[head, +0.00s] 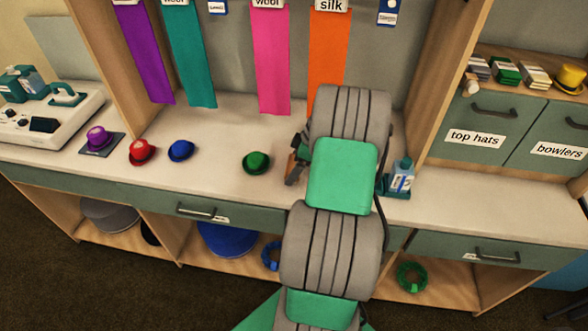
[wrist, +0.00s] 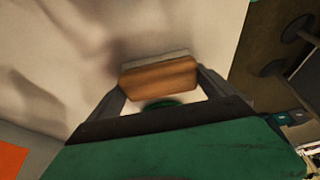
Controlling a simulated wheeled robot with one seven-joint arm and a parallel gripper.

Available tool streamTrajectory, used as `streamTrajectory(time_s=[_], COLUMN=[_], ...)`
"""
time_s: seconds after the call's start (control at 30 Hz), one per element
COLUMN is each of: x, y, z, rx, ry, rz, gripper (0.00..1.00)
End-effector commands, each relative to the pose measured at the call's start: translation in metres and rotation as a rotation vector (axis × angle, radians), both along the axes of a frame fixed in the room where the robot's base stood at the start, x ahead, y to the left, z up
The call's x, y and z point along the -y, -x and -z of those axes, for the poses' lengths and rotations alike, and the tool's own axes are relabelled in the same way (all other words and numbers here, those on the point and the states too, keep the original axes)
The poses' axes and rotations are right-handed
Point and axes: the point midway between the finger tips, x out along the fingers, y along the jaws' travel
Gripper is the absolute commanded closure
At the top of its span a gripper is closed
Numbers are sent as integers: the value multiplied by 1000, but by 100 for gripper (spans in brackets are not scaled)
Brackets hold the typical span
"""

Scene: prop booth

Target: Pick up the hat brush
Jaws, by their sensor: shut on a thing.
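The hat brush (wrist: 158,78) has a brown wooden back and a pale bristle strip along its far side. In the wrist view it lies between the two fingers of my gripper (wrist: 161,82), which is shut on it. In the head view my gripper (head: 294,168) is over the counter, just right of the green hat, and partly hidden by my arm. A bit of the brown brush (head: 291,164) shows there. I cannot tell whether the brush touches the counter.
A green hat (head: 257,162), a blue hat (head: 181,151) and a red hat (head: 142,152) stand on the counter (head: 215,130) to the left. A bottle (head: 401,178) stands right of my arm. Ribbons, including an orange one (head: 328,60), hang behind.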

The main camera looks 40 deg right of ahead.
Motion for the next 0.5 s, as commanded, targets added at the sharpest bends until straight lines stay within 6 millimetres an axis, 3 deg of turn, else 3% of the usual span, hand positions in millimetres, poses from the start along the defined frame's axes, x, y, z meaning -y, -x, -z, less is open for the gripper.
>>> streamTrajectory(time_s=[0.13,0.5], x=[0,1], y=[0,-1], z=[-1,-11], rx=[1,3], ry=[1,3], rz=[-1,1], gripper=[49,49])
